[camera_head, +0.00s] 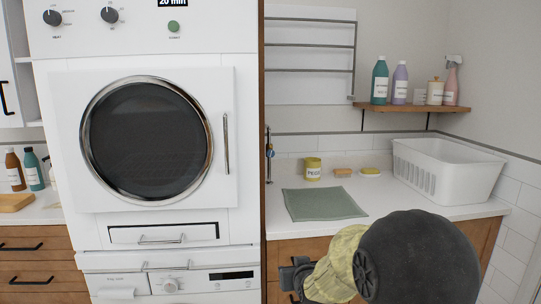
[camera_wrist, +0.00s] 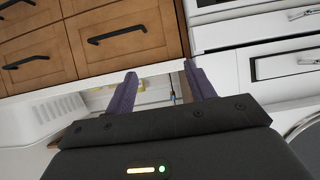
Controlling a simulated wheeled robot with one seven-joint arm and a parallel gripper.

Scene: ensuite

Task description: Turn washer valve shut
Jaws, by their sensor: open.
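The washer valve (camera_head: 269,150) is a small fitting with a blue part, on the wall beside the tall wooden panel, behind the counter. In the wrist view, which is turned roughly upside down, a small blue-tipped piece that looks like the valve (camera_wrist: 173,98) shows between my fingers, farther off. My gripper (camera_wrist: 161,74) is open and empty, its two dark fingers apart. In the head view my gripper (camera_head: 292,274) is low, in front of the counter's drawers, below and apart from the valve. The valve handle's exact angle is too small to tell.
The counter (camera_head: 400,209) holds a green cloth (camera_head: 324,204), a yellow tin (camera_head: 312,169), soap pieces and a white basket (camera_head: 446,170) at right. The wooden panel (camera_head: 262,120) and the white machine (camera_head: 150,230) border the valve's left. A shelf (camera_head: 415,107) with bottles hangs above.

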